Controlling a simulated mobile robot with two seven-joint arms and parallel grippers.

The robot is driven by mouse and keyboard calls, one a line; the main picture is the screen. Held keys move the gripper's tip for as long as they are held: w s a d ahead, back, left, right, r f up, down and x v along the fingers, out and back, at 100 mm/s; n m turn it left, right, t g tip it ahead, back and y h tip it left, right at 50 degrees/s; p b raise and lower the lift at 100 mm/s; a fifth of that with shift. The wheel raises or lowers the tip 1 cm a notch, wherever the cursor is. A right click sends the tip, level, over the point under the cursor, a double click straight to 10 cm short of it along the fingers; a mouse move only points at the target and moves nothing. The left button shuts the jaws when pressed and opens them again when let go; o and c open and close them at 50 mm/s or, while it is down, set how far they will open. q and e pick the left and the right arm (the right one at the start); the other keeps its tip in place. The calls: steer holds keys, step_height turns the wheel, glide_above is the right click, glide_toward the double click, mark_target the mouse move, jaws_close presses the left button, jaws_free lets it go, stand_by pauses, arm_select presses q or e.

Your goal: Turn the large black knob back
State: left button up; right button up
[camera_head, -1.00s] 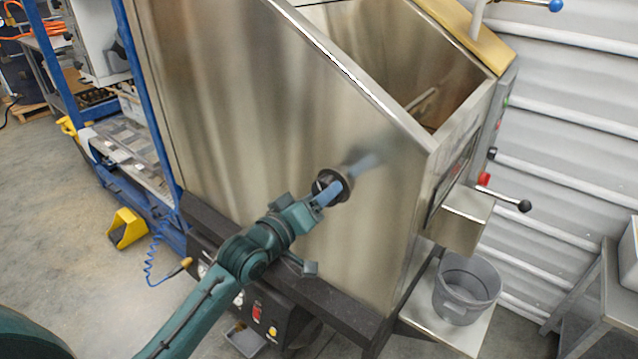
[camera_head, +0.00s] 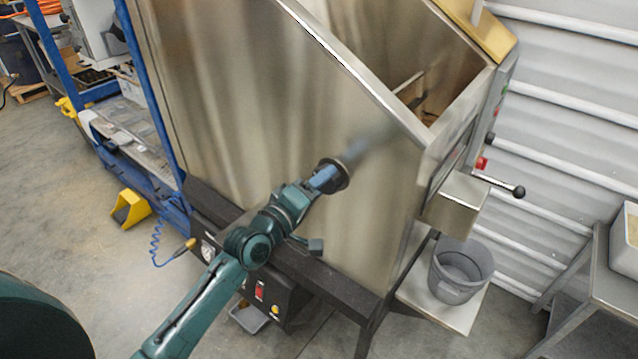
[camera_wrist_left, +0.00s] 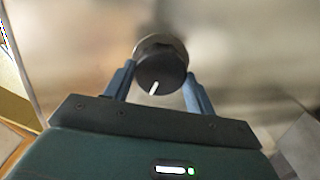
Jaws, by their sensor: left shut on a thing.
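The large black knob (camera_wrist_left: 160,68) is round, with a white pointer line on its face that points down and slightly left in the left wrist view. In the head view the knob (camera_head: 338,170) shows as a dark disc on the steel front of the hopper (camera_head: 260,110). My left gripper (camera_head: 328,178) is at the knob, its blue fingers partly covering it. In the left wrist view the fingers of my left gripper (camera_wrist_left: 160,80) sit on both sides of the knob, shut on it. My right gripper is not in view.
A lever with a black ball end (camera_head: 518,191) sticks out on the hopper's right side. Below it a grey bucket (camera_head: 460,272) stands on a shelf. A black panel with switches (camera_head: 262,292) is under the hopper. A yellow block (camera_head: 131,208) lies on the floor left.

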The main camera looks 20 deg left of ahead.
arm_select(q)
steer(key=o, duration=1)
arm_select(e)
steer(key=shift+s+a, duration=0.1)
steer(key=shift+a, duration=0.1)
arm_select(q)
steer(key=shift+s, duration=0.1)
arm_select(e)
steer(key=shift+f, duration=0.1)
arm_select(q)
steer(key=b+v, duration=0.1)
steer(key=v, duration=1.2)
steer(key=shift+b, duration=0.3)
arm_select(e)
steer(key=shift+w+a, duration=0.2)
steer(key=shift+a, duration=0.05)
